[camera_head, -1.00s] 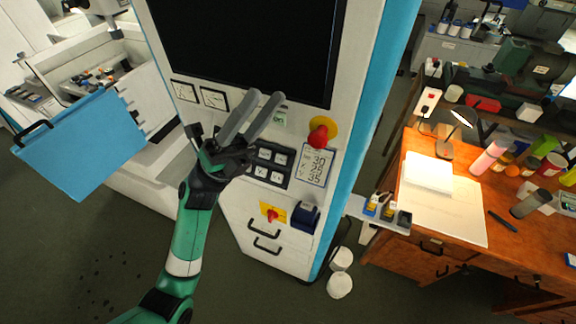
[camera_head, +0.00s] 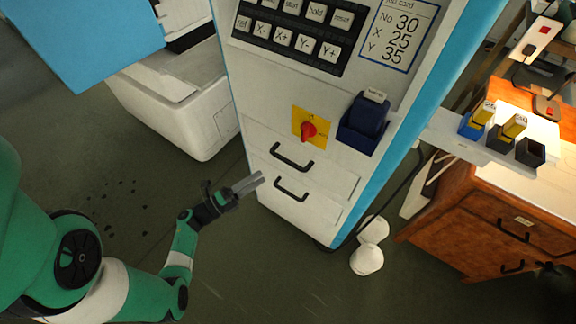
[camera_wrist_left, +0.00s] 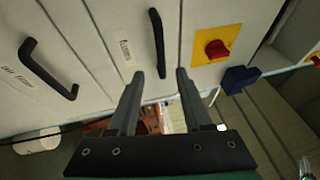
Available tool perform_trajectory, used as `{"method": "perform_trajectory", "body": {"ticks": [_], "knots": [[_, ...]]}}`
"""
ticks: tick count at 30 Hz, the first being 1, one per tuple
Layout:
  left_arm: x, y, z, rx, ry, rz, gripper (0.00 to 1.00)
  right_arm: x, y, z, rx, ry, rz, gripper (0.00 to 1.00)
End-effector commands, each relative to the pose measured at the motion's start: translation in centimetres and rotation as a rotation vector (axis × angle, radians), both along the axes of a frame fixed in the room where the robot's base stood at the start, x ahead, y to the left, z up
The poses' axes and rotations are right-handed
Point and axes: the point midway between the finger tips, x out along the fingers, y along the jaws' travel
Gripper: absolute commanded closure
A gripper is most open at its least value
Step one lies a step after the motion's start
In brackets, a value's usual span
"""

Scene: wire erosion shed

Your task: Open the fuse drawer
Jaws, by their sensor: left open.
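Two drawers sit low on the white machine cabinet, both shut. The upper drawer has a black bar handle (camera_head: 290,157), and the lower drawer has a similar handle (camera_head: 291,190). In the left wrist view the upper handle (camera_wrist_left: 157,42) lies beyond and between my fingertips, and the lower handle (camera_wrist_left: 47,70) is at the left. Small labels beside the handles are too blurred to read surely. My left gripper (camera_head: 258,178) is open and empty, just left of the lower handle in the head view. It also shows in the wrist view (camera_wrist_left: 159,74), apart from the handles. My right gripper is out of view.
A red rotary switch on a yellow plate (camera_head: 309,130) and a dark blue box (camera_head: 363,125) sit above the drawers. A small shelf (camera_head: 458,146) with blocks juts out at the right, beside a wooden desk (camera_head: 470,225). Floor before the drawers is clear.

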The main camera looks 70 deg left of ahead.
Motion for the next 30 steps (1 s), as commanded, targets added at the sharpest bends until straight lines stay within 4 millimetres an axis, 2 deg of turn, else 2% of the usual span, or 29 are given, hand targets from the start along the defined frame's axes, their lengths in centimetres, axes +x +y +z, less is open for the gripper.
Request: {"method": "perform_trajectory", "body": {"ticks": [5,12,18,22,29,30], "knots": [[1.9,0.2,0.4,0.004,-0.001,-0.008,0.5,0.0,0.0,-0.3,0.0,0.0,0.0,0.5],[7.2,1.0,1.2,0.004,-0.004,-0.01,0.5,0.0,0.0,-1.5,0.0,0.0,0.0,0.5],[10.4,1.6,1.8,0.003,-0.002,-0.006,0.5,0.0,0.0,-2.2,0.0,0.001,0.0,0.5],[11.2,1.7,2.1,0.002,-0.001,-0.004,0.5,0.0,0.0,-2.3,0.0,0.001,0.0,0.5],[11.3,1.8,2.1,0.001,-0.001,-0.002,0.5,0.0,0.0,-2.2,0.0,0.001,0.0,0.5],[11.3,1.8,2.1,0.001,-0.001,-0.002,0.56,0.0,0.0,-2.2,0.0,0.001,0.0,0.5]]}}
